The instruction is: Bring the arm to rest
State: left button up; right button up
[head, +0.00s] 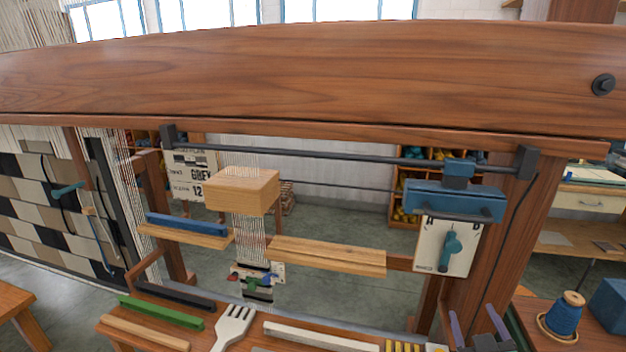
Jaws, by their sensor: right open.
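My right gripper (477,328) shows at the bottom right edge of the head view. Its two purple-grey fingers point up and stand apart, with nothing seen between them. It is near the right end of the bench (225,318) in front of the loom. The rest of the right arm is cut off by the frame's lower edge. My left gripper is not in view.
A wooden loom beam (310,75) spans the view, above a dark rail (330,156). A white comb (234,327) and a green bar (160,312) lie on the bench. A blue thread spool (565,314) stands right of the gripper. A dial panel (445,247) hangs above it.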

jog(key=s+a+f+n+g+y, duration=0.1)
jog(key=s+a+f+g+y, duration=0.2)
jog(key=s+a+f+g, duration=0.5)
jog(key=s+a+f+g+y, duration=0.3)
jog(key=s+a+f, duration=0.15)
jog(key=f, duration=0.55)
jog(key=s+d+f+g, duration=0.1)
jog(key=s+f, duration=0.1)
jog(key=f, duration=1)
jog(key=s+f+g, duration=0.1)
jog(key=s+f, duration=0.1)
jog(key=f, duration=1)
jog(key=s+d+f, duration=0.2)
jog(key=s+f, duration=1.1)
jog(key=s, duration=0.2)
jog(key=shift+s+d+n+g, duration=0.3)
jog(key=shift+s+d+g, duration=0.05)
jog(key=shift+d+g, duration=0.05)
